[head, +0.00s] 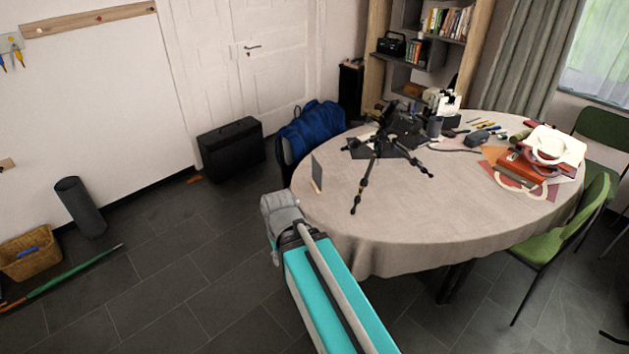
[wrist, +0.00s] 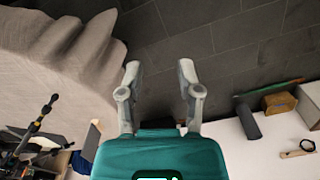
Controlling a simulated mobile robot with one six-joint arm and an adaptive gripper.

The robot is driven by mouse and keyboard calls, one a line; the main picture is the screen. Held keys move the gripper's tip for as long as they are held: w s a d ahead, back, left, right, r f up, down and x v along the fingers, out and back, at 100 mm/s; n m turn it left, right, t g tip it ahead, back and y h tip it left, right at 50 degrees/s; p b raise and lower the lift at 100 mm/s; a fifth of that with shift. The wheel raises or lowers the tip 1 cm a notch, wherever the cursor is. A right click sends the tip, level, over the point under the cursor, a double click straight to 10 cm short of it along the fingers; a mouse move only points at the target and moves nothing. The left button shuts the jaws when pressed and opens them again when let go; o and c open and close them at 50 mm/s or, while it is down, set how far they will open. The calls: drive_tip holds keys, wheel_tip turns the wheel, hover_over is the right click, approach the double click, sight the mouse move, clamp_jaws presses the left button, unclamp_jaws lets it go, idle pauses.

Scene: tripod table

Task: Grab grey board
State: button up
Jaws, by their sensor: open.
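The grey board (head: 317,172) is a small, thin panel standing upright near the left edge of the round table. It has a pale, wood-coloured edge. In the wrist view it shows at the lower left (wrist: 91,140), beside the tablecloth. My gripper (wrist: 159,68) is open, with nothing between its fingers; grey floor tiles show beyond them. The board is off to the left of the fingers and apart from them. In the head view my arm ends in front of the table's left edge, and the fingers cannot be made out there.
The table (head: 420,225) has a draped beige cloth. A blue bag (head: 310,130) and a black case (head: 231,148) are behind. Red books (head: 535,172) lie at right.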

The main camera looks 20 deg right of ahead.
drive_tip(key=w+d+f+m+t+y+b, duration=0.3)
drive_tip(key=w+f+m+t+b, duration=0.15)
drive_tip(key=w+m+b, duration=0.45)
drive_tip(key=w+d+f+m+t+y+b, duration=0.3)
drive_tip(key=w+f+m+t+b, duration=0.15)
drive_tip(key=w+m+b, duration=0.4)
drive_tip(key=w+d+f+m+t+h+b, duration=0.1)
drive_tip(key=w+d+m+t+h+b, duration=0.1)
drive_tip(key=d+m, duration=0.4)
drive_tip(key=w+d+f+m+t+h+b, duration=0.1)
drive_tip(key=w+d+m+t+h+b, duration=0.1)
drive_tip(key=w+d+m+t+b, duration=0.2)
drive_tip(key=w+d+f+m+t+h+b, duration=0.1)
drive_tip(key=w+d+m+t+h+b, duration=0.2)
drive_tip(key=d+m+b, duration=0.4)
drive_tip(key=shift+w+d+m, duration=0.2)
drive_tip(key=shift+d+m, duration=0.2)
drive_tip(key=shift+d, duration=0.5)
drive_tip(key=shift+w+d+m, duration=0.25)
drive_tip(key=shift+d+m, duration=0.1)
drive_tip(key=shift+d, duration=0.55)
drive_tip(key=shift+w+d+m, duration=0.2)
drive_tip(key=shift+d+m, duration=0.2)
drive_tip(key=shift+d, duration=0.5)
